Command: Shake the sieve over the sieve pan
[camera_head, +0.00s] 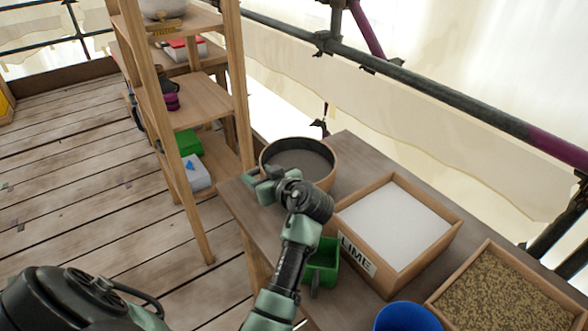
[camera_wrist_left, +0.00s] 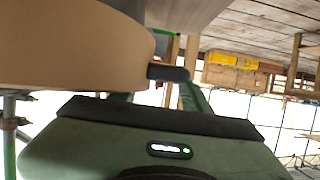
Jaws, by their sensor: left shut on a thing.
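The sieve (camera_head: 327,177), round with a pale wooden rim and a dark grey inside, is at the far left part of the bench. My left gripper (camera_head: 266,184) is shut on its near left edge; the wrist partly covers the sieve's front. In the left wrist view the sieve's curved wooden wall (camera_wrist_left: 70,50) fills the upper left, beside the dark finger (camera_wrist_left: 168,73). I cannot make out a separate sieve pan; anything under the sieve is hidden. I cannot tell whether the sieve touches what is beneath it. My right gripper is not in view.
A wooden box of white lime (camera_head: 395,222) stands right of the sieve, with a tray of brown grains (camera_head: 505,293) beyond. A green container (camera_head: 322,262) and a blue bucket (camera_head: 407,318) are nearer. A wooden shelf (camera_head: 200,101) stands at the left. Scaffold rails run behind.

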